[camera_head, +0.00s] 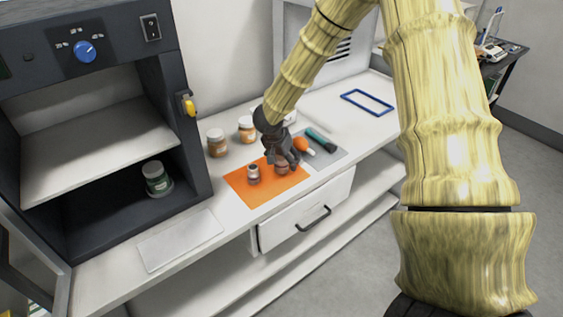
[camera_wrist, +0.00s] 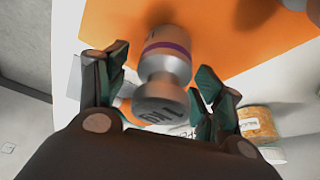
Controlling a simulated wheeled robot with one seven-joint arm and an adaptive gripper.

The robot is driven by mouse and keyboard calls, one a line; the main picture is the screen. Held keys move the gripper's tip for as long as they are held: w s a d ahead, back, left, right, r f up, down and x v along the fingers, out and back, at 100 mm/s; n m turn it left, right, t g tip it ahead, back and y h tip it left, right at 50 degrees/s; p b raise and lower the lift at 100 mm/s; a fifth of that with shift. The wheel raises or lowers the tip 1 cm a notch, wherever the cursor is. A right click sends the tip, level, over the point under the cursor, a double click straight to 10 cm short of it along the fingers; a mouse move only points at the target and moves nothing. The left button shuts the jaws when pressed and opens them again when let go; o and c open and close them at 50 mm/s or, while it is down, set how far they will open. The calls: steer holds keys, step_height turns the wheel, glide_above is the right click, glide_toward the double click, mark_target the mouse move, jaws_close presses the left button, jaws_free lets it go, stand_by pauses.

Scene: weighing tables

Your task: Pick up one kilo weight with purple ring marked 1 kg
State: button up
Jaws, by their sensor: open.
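The metal weight with a purple ring (camera_wrist: 165,62) is on the orange mat (camera_wrist: 240,45) and fills the middle of the wrist view. In the head view this weight (camera_head: 281,169) is partly hidden below my gripper (camera_head: 283,158). My gripper (camera_wrist: 160,85) is open, with one finger on each side of the weight's knob and neck; I cannot tell if either touches it. A second metal weight (camera_head: 253,174) stands to the left on the mat.
Two orange-brown jars (camera_head: 216,143) stand behind the mat. A grey tray (camera_head: 328,158) with an orange and a teal-handled tool lies to the right. A dark cabinet (camera_head: 190,150) with an open compartment holding a jar (camera_head: 155,177) stands left. A blue frame (camera_head: 367,102) lies further right.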

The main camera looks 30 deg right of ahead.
jaws_close()
steer(key=shift+w+r, duration=0.1)
steer(key=shift+r, duration=0.1)
stand_by(0.3)
steer(key=shift+r+b, duration=0.8)
steer(key=shift+r, duration=0.6)
steer(key=s+a+b, duration=0.1)
steer(key=s+a, duration=0.2)
steer(key=a, duration=0.1)
steer(key=s+a+r+b, duration=0.1)
steer(key=s+a+b, duration=0.1)
steer(key=s+a, duration=0.1)
steer(key=s+a+b, duration=0.2)
steer(key=s+a, duration=0.1)
steer(key=a, duration=0.3)
steer(key=shift+s+r, duration=0.15)
steer(key=shift+r, duration=0.25)
